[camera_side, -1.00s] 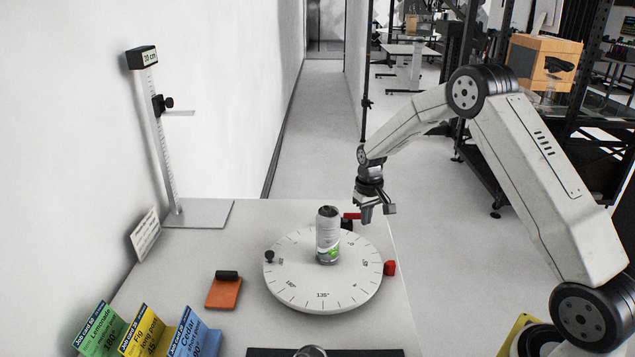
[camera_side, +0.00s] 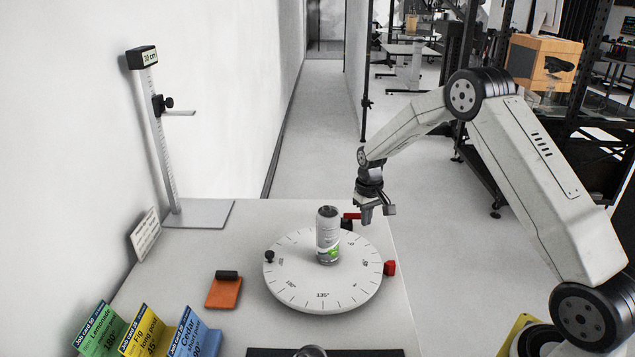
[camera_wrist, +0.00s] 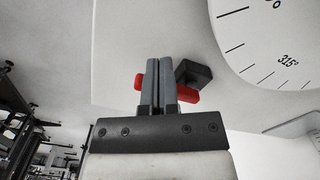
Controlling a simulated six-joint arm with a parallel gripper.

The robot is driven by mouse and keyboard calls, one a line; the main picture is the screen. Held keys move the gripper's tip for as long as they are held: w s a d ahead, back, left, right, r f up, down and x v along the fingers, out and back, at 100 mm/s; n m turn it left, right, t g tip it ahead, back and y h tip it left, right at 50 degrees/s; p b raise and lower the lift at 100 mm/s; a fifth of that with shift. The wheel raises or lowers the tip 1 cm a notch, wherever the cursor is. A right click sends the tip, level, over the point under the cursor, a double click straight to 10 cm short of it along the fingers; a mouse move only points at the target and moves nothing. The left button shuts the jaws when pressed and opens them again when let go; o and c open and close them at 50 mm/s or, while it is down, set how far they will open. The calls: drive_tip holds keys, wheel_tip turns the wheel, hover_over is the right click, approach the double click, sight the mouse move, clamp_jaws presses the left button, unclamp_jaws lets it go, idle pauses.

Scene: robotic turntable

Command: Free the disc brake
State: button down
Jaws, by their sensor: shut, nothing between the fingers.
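The disc brake shows as a red lever (camera_side: 352,215) with a black block (camera_side: 347,225) at the back right rim of the white turntable (camera_side: 290,285). In the wrist view the red lever (camera_wrist: 190,95) crosses behind my fingertips, with the black block (camera_wrist: 192,73) to their right. My gripper (camera_wrist: 160,68) is shut and empty, its fingers overlapping the lever in that view; I cannot tell whether they touch. In the side view my gripper (camera_side: 366,218) hangs just right of the lever. A grey can (camera_side: 327,240) with a green mark stands upright on the turntable.
A red knob (camera_side: 389,268) sits at the turntable's right and a black knob (camera_side: 269,256) at its left. An orange block (camera_side: 224,291) lies to the left. A height gauge (camera_side: 160,130) stands at the back left; job cards (camera_side: 145,332) stand at front left.

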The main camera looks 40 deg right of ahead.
drive_tip(key=shift+w+d, duration=0.25)
drive_tip(key=shift+d, duration=0.1)
